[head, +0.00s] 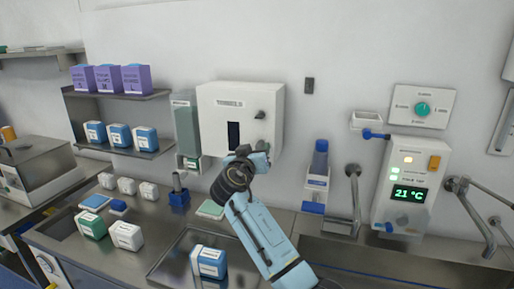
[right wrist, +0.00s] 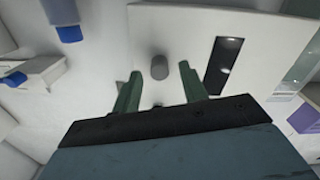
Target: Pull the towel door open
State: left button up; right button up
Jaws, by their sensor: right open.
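The towel dispenser (head: 213,105) is a white wall box marked TOWELS, with a dark upright slot in its front. Its door looks shut. A small grey knob (head: 261,114) sticks out at the right of the front. My right gripper (head: 262,148) is in front of the box's lower right part, below the knob in the head view. In the right wrist view its green fingers (right wrist: 160,80) are spread, and the grey knob (right wrist: 159,67) appears between their tips with gaps on both sides. Nothing is held. My left gripper is not in view.
A green-grey dispenser (head: 187,125) hangs left of the towel box. A blue-topped bottle (head: 320,158) and a control panel (head: 408,185) reading 21 °C are to the right. Small boxes stand on the counter and shelves. A metal tray (head: 172,262) lies below my arm.

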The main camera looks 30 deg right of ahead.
jog(key=shift+w+d, duration=0.2)
jog(key=shift+d, duration=0.1)
jog(key=shift+c, duration=0.4)
grip_shut()
